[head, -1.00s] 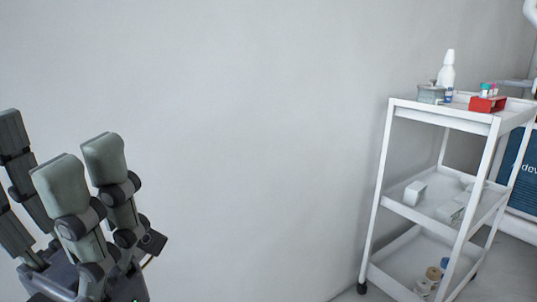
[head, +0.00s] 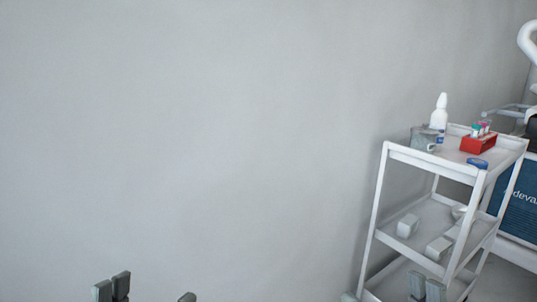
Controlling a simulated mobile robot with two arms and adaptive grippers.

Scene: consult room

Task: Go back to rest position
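My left gripper (head: 149,294) shows only as fingertips at the bottom edge of the head view, left of centre. Its two fingers stand apart with a gap between them, and nothing shows in the gap. My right gripper (head: 387,292) also shows only as fingertips at the bottom edge, in front of the lower part of the white trolley (head: 435,161). Its fingers also stand apart. I cannot tell whether it touches the trolley. The rest of both arms is below the picture.
The trolley's top holds a white bottle (head: 440,115), a grey container (head: 423,139), a red rack (head: 478,144) with tubes and a blue item (head: 477,163). White boxes (head: 438,247) lie on its middle shelf. A bare grey wall (head: 200,130) fills the left and centre.

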